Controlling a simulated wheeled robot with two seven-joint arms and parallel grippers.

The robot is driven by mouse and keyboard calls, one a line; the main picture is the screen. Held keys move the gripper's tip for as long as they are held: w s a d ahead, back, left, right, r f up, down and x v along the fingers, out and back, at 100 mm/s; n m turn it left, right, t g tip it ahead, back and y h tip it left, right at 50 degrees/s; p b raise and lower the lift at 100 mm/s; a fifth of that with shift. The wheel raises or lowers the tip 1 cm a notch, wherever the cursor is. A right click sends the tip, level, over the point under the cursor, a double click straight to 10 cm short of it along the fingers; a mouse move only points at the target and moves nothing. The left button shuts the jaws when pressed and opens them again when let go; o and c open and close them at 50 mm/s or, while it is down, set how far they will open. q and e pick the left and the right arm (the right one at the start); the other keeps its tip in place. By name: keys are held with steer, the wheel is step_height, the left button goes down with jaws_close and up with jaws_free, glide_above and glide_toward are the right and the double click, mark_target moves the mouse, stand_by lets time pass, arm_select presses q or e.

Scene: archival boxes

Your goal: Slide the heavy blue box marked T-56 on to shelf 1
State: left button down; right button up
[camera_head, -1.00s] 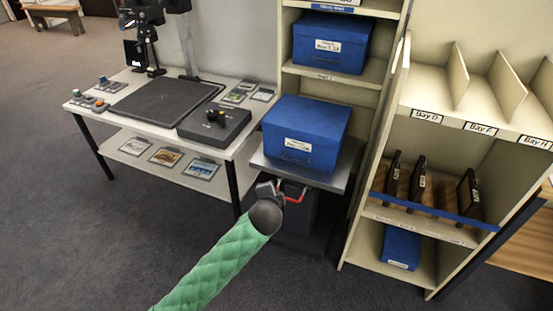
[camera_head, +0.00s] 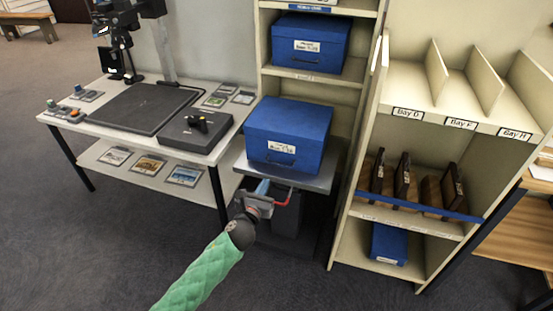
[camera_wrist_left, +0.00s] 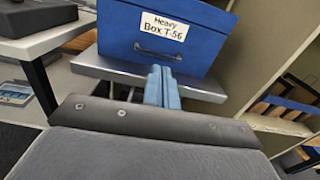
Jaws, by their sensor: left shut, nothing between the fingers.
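The blue box (camera_head: 289,134) sits on a grey platform (camera_head: 316,181) in front of the shelf unit. In the left wrist view its label reads Heavy Box T-56 (camera_wrist_left: 165,26), above a dark handle. My left gripper (camera_head: 262,188) is shut and empty, low in front of the platform's front edge. Its blue fingers (camera_wrist_left: 162,88) point toward the box's front, apart from it as far as I can tell. The shelf unit (camera_head: 264,50) stands behind the platform. Another blue box (camera_head: 311,45) sits on a shelf higher up. My right gripper is not in view.
A white table (camera_head: 92,117) with a dark mat and a black controller box (camera_head: 193,132) stands at left. A bay rack (camera_head: 400,230) stands at right, with dark upright items and a small blue box (camera_head: 389,243). A red handle (camera_head: 290,198) shows beneath the platform.

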mark_target(280, 153)
arm_select(q)
steer(key=x, duration=1.4)
steer(key=shift+f, duration=0.1)
